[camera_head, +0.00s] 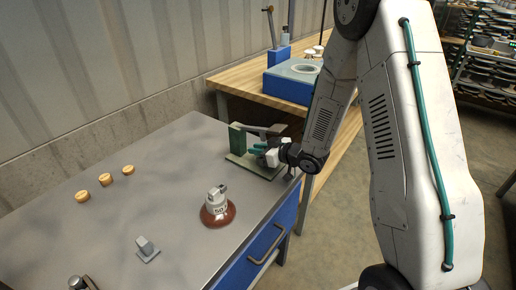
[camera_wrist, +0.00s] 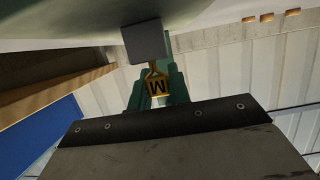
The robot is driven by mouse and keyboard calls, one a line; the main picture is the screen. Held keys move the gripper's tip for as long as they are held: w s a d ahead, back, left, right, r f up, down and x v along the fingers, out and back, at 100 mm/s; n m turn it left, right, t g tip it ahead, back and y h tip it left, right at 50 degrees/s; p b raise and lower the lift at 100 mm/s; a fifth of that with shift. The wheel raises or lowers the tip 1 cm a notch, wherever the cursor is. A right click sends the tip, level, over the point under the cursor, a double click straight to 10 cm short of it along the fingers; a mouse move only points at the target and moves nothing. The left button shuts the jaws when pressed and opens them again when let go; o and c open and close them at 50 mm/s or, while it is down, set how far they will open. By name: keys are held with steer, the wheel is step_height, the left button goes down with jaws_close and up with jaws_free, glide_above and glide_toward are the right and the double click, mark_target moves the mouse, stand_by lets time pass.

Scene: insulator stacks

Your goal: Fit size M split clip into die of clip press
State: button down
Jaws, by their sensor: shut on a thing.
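The clip press stands at the far right corner of the grey table, with a green upright (camera_head: 237,139), a grey arm over a pale green base (camera_head: 258,169). My gripper (camera_head: 261,153) is at the press, its teal fingers between the upright and my wrist. In the wrist view, my gripper (camera_wrist: 158,92) is shut on a brass-coloured split clip (camera_wrist: 158,84) marked M. The clip's narrow end is at a grey block (camera_wrist: 149,41), seemingly the die, on the press's green surface. I cannot tell whether the clip is seated in it or only close. The clip is hidden in the head view.
A brown insulator (camera_head: 218,214) with a grey cap stands near the table's right edge. A small grey fixture (camera_head: 147,249) lies in front. Three yellow discs (camera_head: 105,179) sit at left. A wooden bench (camera_head: 243,79) with a blue machine (camera_head: 290,84) stands behind. The table's middle is clear.

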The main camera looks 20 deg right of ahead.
steer(key=shift+f, duration=0.3)
steer(key=c, duration=1.2)
jaws_free()
steer(key=shift+c, duration=0.2)
